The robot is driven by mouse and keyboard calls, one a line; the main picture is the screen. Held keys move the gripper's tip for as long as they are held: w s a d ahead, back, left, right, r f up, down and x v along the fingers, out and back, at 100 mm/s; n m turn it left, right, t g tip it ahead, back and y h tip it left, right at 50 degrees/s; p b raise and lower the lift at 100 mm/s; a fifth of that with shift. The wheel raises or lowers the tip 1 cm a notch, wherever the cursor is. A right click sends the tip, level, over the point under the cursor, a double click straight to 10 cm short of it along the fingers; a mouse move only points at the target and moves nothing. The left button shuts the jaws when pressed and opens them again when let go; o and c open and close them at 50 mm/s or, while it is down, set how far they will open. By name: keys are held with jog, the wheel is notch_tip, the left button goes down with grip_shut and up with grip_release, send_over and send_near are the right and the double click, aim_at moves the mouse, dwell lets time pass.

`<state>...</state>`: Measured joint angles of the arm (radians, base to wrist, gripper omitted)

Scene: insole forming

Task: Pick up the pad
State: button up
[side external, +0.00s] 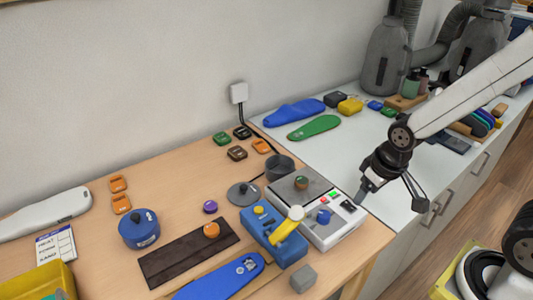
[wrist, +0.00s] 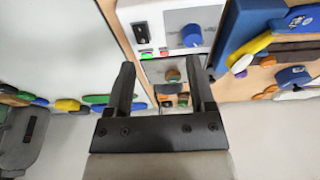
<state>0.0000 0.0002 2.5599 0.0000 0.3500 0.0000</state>
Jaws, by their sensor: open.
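No single thing is clearly marked as the pad. A small grey block (side external: 303,278) lies at the wooden table's front edge, near the blue insole (side external: 222,278); it may be the pad. Several small orange and dark pads (side external: 237,153) lie flat at the back of the table. My gripper (side external: 366,192) is up at the right, just beyond the right end of the grey-white control box (side external: 318,213). In the wrist view my gripper (wrist: 163,75) is open, with nothing held between its fingers. The control box (wrist: 180,32) shows beyond them.
A blue press (side external: 272,235) with a yellow lever stands beside the control box. A grey cup (side external: 279,167), a blue round pot (side external: 139,228) and a dark strip (side external: 188,252) are on the table. The white counter holds blue and green insoles (side external: 313,127). Its front part is clear.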

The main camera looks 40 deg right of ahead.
jog(key=o, duration=0.4)
dwell(0.3)
